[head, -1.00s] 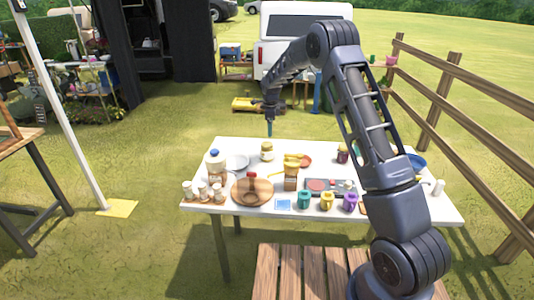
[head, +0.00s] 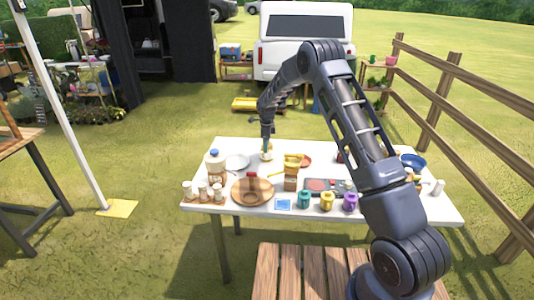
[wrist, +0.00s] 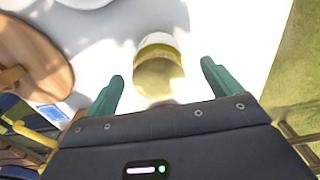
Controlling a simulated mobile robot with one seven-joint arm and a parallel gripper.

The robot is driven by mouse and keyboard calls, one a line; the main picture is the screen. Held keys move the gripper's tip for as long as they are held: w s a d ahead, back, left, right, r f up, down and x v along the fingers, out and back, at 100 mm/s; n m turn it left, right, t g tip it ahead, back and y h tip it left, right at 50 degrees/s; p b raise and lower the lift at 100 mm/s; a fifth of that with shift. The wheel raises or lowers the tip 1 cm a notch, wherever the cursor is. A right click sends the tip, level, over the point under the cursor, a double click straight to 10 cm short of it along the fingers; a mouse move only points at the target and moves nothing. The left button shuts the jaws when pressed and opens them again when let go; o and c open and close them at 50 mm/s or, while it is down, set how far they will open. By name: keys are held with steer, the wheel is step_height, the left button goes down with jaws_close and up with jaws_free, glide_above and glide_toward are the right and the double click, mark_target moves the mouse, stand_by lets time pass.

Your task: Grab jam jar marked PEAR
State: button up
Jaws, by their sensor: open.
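A jar (head: 267,156) with a pale yellow lid and a whitish body stands near the far edge of the white table. In the wrist view the same jar (wrist: 158,78) lies between and just beyond the fingertips, with a white band on its far side. I cannot read any label, so PEAR is not confirmed. My gripper (head: 267,145) is open, pointing down over the jar and partly covering it in the head view. In the wrist view my gripper (wrist: 162,72) has its teal fingers spread on either side of the jar, with nothing held.
A yellow-topped stand (head: 291,175) is close on the right. Several coloured mugs line the front. My arm hides part of the right side.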

step_height(320, 180, down, 4)
steer(key=shift+d+r, duration=0.1)
steer(key=c, duration=1.4)
steer(key=shift+r, duration=0.1)
